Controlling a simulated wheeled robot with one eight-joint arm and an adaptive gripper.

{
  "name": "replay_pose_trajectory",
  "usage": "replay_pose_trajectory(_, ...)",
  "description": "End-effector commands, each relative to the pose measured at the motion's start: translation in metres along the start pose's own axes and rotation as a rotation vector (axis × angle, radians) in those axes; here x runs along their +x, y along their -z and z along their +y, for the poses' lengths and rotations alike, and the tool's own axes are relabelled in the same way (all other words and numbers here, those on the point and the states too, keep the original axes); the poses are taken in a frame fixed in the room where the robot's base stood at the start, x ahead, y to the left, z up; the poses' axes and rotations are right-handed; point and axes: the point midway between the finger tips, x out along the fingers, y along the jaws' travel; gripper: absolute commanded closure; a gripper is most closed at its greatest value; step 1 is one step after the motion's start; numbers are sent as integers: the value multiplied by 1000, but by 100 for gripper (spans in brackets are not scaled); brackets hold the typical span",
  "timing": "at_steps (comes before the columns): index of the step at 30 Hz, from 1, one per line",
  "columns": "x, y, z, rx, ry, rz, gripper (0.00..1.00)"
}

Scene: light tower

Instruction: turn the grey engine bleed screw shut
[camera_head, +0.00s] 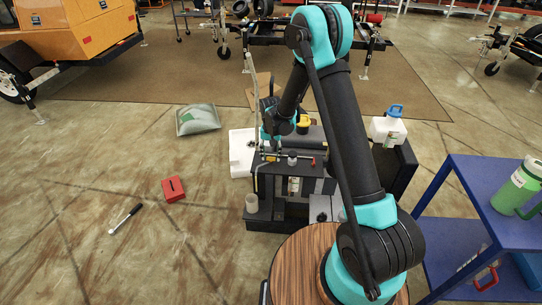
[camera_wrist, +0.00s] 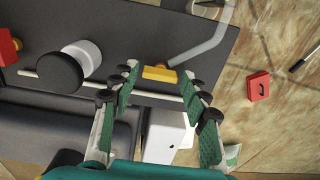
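My gripper (camera_wrist: 160,88) is open and empty in the wrist view, its green-padded fingers apart over the edge of the dark engine block (camera_wrist: 130,25). A small yellow fitting (camera_wrist: 160,73) lies between and just beyond the fingertips. A bent grey tube (camera_wrist: 205,45) runs from beside it. I cannot clearly make out a separate grey bleed screw; it may be hidden or too small. A pale grey cylinder with a black knob (camera_wrist: 68,68) is left of the fingers. In the head view, my gripper (camera_head: 272,137) is above the engine's far left side, partly hidden.
A red part (camera_wrist: 8,47) sits at the block's left. A grey cup (camera_head: 251,203) stands at the engine's near left corner. A white container (camera_head: 241,152) is behind it. A red box (camera_head: 174,189) lies on the floor. A blue cart (camera_head: 450,240) stands at right.

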Motion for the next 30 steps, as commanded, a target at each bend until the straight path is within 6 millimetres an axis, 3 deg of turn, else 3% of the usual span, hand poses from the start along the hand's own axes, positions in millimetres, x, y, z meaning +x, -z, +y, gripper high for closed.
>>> replay_pose_trajectory(14, -8, -1, 0, -1, 0, -1, 43)
replay_pose_trajectory(30, -103, 0, 0, -1, 0, -1, 43)
